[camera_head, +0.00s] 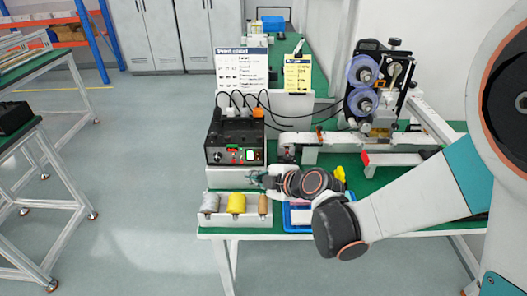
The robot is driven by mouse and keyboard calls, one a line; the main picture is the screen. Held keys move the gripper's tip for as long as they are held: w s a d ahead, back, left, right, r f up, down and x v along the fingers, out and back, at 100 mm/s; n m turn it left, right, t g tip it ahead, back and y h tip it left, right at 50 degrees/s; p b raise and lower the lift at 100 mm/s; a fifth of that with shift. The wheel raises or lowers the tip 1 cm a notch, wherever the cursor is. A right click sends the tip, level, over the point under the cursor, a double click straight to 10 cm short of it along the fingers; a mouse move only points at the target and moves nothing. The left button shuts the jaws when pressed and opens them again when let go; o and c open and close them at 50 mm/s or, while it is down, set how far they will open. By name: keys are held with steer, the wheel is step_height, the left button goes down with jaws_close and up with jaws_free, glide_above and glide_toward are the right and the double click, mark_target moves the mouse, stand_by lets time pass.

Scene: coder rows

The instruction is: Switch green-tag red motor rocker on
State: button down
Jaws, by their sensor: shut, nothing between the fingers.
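A black control box (236,132) stands on a white riser on the green table, its front panel facing me. The panel has small red parts, a small green patch (232,149) that may be the tag, and a lit green screen (250,155). A red part (234,158), possibly the rocker, sits just below the green patch. Its position, on or off, is too small to tell. My gripper (252,176) is shut and empty, in front of the riser, below and slightly right of the panel. I cannot tell whether it touches anything.
A white tray (210,222) with grey, yellow and brown spools lies at the table's front edge. A blue tray (290,222) is partly hidden by my arm. Black cables rise behind the box. A reel machine (370,85) stands at right. Printed sheets (242,70) stand behind.

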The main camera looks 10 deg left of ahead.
mark_target(258, 156)
steer(key=shift+s+f+n+h, duration=0.3)
steer(key=shift+s+f, duration=0.1)
steer(key=shift+f, duration=0.2)
steer(key=shift+w, duration=0.1)
steer(key=shift+w+a+f, duration=0.25)
steer(key=shift+w+a, duration=0.05)
steer(key=shift+w, duration=1.1)
steer(key=shift+w+a+f, duration=0.2)
steer(key=shift+w+a, duration=0.15)
steer(key=shift+w, duration=1.05)
steer(key=shift+w+a+f, duration=0.25)
steer(key=shift+w+a, duration=0.05)
steer(key=shift+w, duration=1.1)
steer(key=shift+w+a+b, duration=0.1)
steer(key=shift+w+b, duration=0.2)
steer(key=shift+w, duration=0.1)
steer(key=shift+w+f, duration=0.1)
steer(key=shift+w, duration=0.2)
steer(key=shift+s, duration=0.75)
